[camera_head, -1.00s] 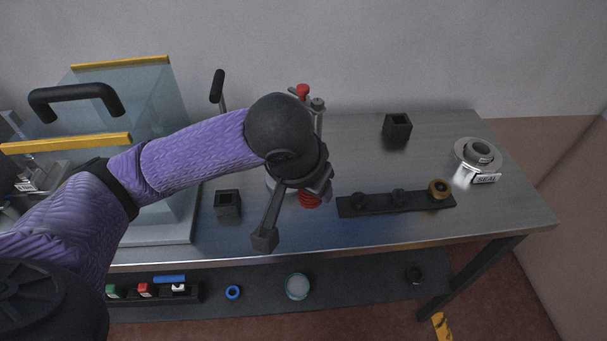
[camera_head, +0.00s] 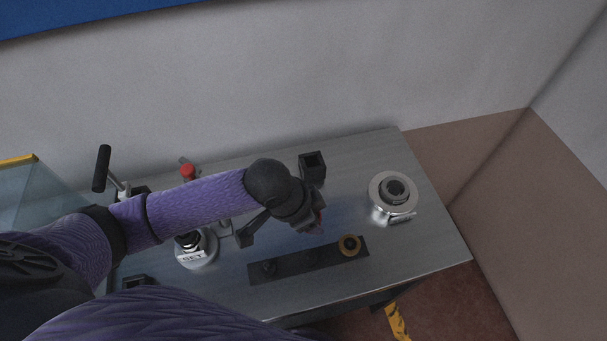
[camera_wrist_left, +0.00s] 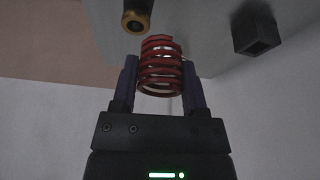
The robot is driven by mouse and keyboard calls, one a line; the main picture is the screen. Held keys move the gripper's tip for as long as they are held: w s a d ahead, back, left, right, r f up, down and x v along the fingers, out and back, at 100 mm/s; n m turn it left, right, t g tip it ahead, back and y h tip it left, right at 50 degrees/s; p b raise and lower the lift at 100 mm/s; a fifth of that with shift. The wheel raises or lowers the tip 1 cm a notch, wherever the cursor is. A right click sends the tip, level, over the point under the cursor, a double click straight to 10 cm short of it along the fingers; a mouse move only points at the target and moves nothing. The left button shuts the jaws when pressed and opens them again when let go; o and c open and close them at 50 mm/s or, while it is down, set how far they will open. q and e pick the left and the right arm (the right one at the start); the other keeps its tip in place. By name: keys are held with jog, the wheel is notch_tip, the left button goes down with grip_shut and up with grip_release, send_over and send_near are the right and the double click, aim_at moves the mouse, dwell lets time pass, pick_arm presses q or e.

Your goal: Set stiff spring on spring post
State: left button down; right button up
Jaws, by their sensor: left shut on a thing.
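My left gripper (camera_wrist_left: 160,80) is shut on the red coil spring (camera_wrist_left: 161,66), which sits between its two fingers in the left wrist view. In the head view the left gripper (camera_head: 312,220) is over the right half of the bench, just above the black strip (camera_head: 288,266), and only a bit of red spring (camera_head: 320,222) shows. The strip carries short dark posts and a brass-coloured ring (camera_head: 349,245). A round metal base labelled SET (camera_head: 197,250) with a dark centre stands left of the strip. I cannot tell which post is the spring post. My right gripper is not in view.
A round metal fixture (camera_head: 393,195) with a label stands at the right of the bench. A square black holder (camera_head: 312,167) is at the back, and shows in the left wrist view (camera_wrist_left: 255,30). A red-knobbed lever (camera_head: 188,172) and a clear guard (camera_head: 40,205) are left.

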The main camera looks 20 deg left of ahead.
pick_arm(q)
jog(key=s+m, duration=0.1)
jog(key=s+f+m+p, duration=0.1)
jog(key=d+m+g+p, duration=0.1)
jog(key=shift+s+f+h, duration=0.2)
jog(key=shift+s+h, duration=0.1)
jog(key=shift+s, duration=0.1)
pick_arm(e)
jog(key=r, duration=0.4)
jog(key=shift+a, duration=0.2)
pick_arm(q)
notch_tip(320, 180, down, 5)
jog(key=b, duration=0.3)
jog(key=shift+a+f, duration=0.1)
jog(key=shift+f, duration=0.3)
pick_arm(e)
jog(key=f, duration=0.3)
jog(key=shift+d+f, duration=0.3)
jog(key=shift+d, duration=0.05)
